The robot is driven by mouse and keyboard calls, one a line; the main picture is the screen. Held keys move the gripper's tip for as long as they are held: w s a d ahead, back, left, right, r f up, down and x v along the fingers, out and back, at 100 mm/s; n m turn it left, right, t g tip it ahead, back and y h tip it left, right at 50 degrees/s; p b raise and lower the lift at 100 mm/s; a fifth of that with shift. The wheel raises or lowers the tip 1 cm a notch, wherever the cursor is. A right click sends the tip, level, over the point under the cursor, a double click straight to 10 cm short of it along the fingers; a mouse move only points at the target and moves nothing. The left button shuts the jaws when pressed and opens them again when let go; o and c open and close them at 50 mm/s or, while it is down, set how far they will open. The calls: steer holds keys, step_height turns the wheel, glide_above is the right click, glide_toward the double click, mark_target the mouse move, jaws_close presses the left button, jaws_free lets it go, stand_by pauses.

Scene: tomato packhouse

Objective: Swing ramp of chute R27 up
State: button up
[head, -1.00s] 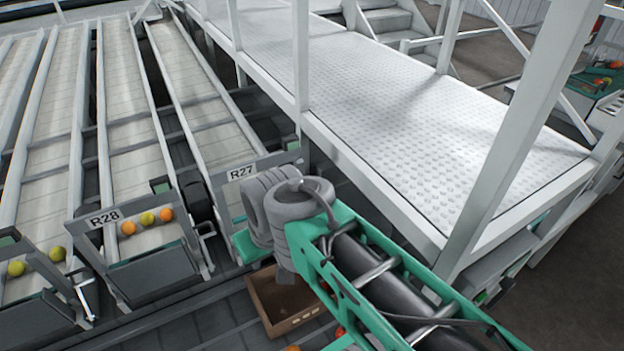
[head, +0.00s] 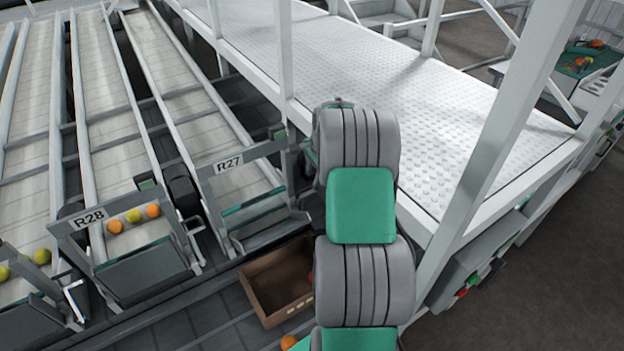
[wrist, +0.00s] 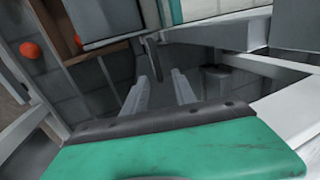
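Chute R27 (head: 229,163) stands left of my arm in the head view, its label on the crossbar. Its ramp (head: 268,228) is a grey panel at the chute's lower end, below a green strip, and appears to hang down. In the wrist view a grey panel (wrist: 98,22), probably this ramp, shows at upper left. A dark upright lever end (wrist: 152,52) stands just beyond my fingertips. My gripper (wrist: 160,85) is open and empty, its two grey fingers apart and pointing toward the lever. In the head view my arm hides the gripper.
A brown crate (head: 249,291) sits on the floor below R27. Chute R28 (head: 90,218) on the left holds several tomatoes (head: 134,216) at its end. The white walkway (head: 420,110) with posts runs along the right, close to my arm. Dark floor lies at lower right.

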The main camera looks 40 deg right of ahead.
steer(key=shift+x, duration=1.55)
steer(key=shift+c, duration=0.4)
steer(key=c, duration=0.6)
jaws_close()
steer(key=shift+w+r, duration=0.1)
steer(key=shift+r, duration=0.05)
